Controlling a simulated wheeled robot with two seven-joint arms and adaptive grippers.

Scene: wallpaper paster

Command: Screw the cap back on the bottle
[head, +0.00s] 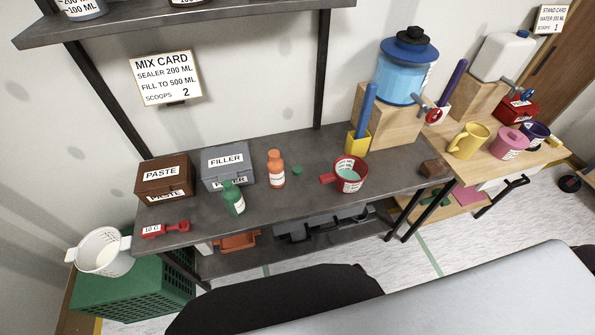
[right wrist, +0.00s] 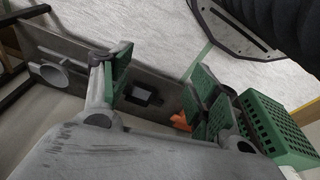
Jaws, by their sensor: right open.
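A small green bottle (head: 234,203) with a white label stands upright near the front edge of the grey table, in the head view. An orange bottle (head: 275,172) with an orange top stands behind it to the right. A small green cap (head: 297,170) lies on the table just right of the orange bottle, apart from both bottles. Whether the green bottle's neck is bare is too small to tell. My right gripper (right wrist: 160,84) shows only in the right wrist view; its green-padded fingers are apart with nothing between them. My left gripper is in neither view.

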